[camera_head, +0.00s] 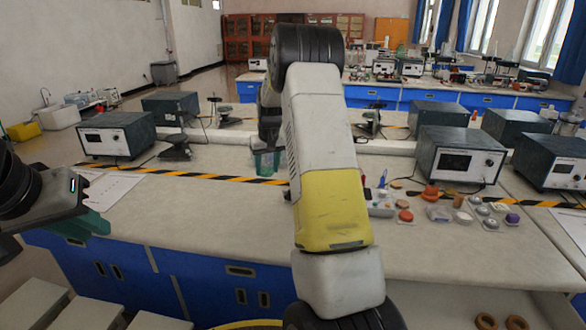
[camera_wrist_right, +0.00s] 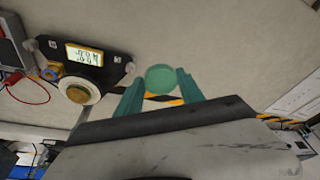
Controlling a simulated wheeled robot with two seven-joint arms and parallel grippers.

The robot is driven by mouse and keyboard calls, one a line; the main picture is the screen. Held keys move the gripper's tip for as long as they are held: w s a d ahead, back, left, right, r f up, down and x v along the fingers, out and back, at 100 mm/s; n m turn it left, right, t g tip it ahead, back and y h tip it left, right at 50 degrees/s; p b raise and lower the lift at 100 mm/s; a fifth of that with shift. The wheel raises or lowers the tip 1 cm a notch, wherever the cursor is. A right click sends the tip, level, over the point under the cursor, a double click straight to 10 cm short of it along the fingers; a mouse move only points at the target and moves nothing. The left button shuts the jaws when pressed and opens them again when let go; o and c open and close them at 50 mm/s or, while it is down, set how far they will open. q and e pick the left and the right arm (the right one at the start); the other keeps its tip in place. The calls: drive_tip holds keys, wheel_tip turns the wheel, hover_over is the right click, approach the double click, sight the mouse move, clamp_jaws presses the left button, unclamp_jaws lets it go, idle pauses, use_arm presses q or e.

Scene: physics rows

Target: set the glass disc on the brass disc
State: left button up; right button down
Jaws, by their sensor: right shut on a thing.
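The glass disc (camera_wrist_right: 160,77), round and translucent green, is held between the green fingertips of my right gripper (camera_wrist_right: 159,84) in the right wrist view. The brass disc (camera_wrist_right: 78,94) lies on a white round pan of a dark instrument, left of the glass disc and apart from it. In the head view my right gripper (camera_head: 266,163) hangs over the far part of the bench, partly behind my own arm; neither disc can be made out there. My left gripper (camera_head: 88,222) is at the left, above the bench's front edge; its finger gap is not clear.
The dark instrument (camera_wrist_right: 98,62) has a lit display. Grey boxed meters (camera_head: 118,135) and (camera_head: 458,160) stand on either side. Small coloured items, including an orange one (camera_head: 405,215), sit on the bench at right. Yellow-black tape (camera_head: 200,177) crosses the bench; its left-middle surface is clear.

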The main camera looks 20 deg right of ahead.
drive_tip(key=w+d+r+m, duration=0.1)
drive_tip(key=w+d+r, duration=0.15)
drive_tip(key=d, duration=0.85)
drive_tip(key=w+d+r+m, duration=0.1)
drive_tip(key=w+d+r, duration=0.15)
drive_tip(key=d, duration=0.85)
drive_tip(key=s+a+f, duration=0.3)
drive_tip(key=s+a, duration=0.1)
drive_tip(key=s, duration=0.3)
drive_tip(key=s+a+f, duration=0.3)
drive_tip(key=s+a, duration=0.1)
drive_tip(key=s, duration=0.2)
drive_tip(key=shift+h, duration=0.3)
drive_tip(key=w+d, duration=0.2)
drive_tip(key=w, duration=0.2)
drive_tip(key=w+d, duration=0.3)
drive_tip(key=w, duration=0.1)
drive_tip(key=w+d+f, duration=0.1)
drive_tip(key=w+d, duration=0.2)
drive_tip(key=w, duration=0.1)
drive_tip(key=shift+w+f, duration=0.1)
drive_tip(key=shift+w, duration=0.25)
drive_tip(key=shift+f, duration=1.75)
drive_tip(key=c, duration=0.7)
unclamp_jaws()
drive_tip(key=shift+f, duration=0.15)
